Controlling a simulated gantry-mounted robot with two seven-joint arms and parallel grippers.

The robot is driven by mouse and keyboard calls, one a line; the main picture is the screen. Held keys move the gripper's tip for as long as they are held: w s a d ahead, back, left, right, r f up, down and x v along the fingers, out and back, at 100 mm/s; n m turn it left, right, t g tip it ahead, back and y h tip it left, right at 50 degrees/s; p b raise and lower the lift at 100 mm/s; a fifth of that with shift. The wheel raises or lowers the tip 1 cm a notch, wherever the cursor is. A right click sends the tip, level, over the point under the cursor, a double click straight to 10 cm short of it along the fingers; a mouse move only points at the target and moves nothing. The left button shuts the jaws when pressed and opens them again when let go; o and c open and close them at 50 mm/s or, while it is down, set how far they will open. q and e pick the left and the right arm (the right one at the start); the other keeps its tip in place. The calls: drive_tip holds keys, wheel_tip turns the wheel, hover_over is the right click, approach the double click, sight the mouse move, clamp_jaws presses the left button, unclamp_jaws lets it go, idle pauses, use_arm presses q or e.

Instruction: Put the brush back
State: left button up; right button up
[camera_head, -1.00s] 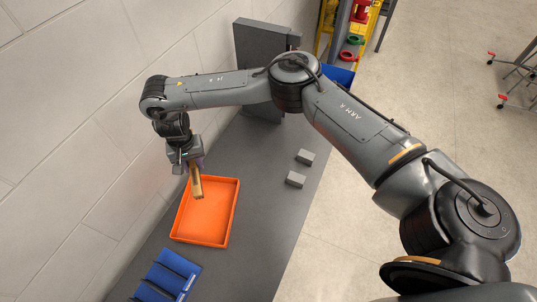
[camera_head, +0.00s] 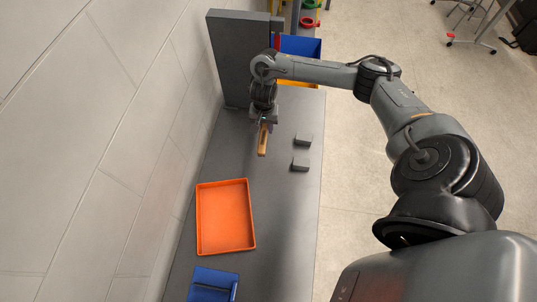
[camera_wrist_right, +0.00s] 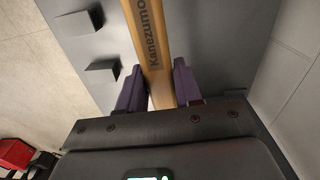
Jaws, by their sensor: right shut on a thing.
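The brush (camera_head: 262,142) shows as a light wooden handle below my right gripper (camera_head: 264,121) in the head view. In the right wrist view, the handle (camera_wrist_right: 152,48) carries dark lettering and runs between the two purple fingers (camera_wrist_right: 158,90), which are shut on it. The gripper holds it above the grey bench (camera_head: 275,200), beyond the orange tray. Two small grey blocks (camera_head: 301,163) stand on the bench to the right of the brush; they also show left of the handle in the wrist view (camera_wrist_right: 101,70). The brush head is not clearly visible. My left gripper is not in view.
The shallow orange tray (camera_head: 225,217) looks empty. A blue rack (camera_head: 212,285) stands nearer. A tall grey panel (camera_head: 238,60) and a blue bin (camera_head: 300,46) stand at the far end. A wall (camera_head: 140,120) bounds the bench on the left.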

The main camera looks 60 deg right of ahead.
drive_tip(key=s+d+f+p, duration=0.1)
drive_tip(key=s+d+f, duration=0.1)
drive_tip(key=s, duration=0.4)
drive_tip(key=s+d+f+p, duration=0.1)
drive_tip(key=s+d+f, duration=0.15)
drive_tip(key=s, duration=0.35)
drive_tip(key=b, duration=0.1)
hover_over(270, 162)
wheel_tip(270, 162, down, 7)
drive_tip(key=shift+f, duration=0.1)
drive_tip(key=shift+a+f+b, duration=0.1)
drive_tip(key=shift+f+b, duration=0.5)
drive_tip(key=shift+f, duration=1.3)
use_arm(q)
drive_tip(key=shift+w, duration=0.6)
use_arm(e)
drive_tip(key=shift+f, duration=0.15)
drive_tip(key=o, duration=1.1)
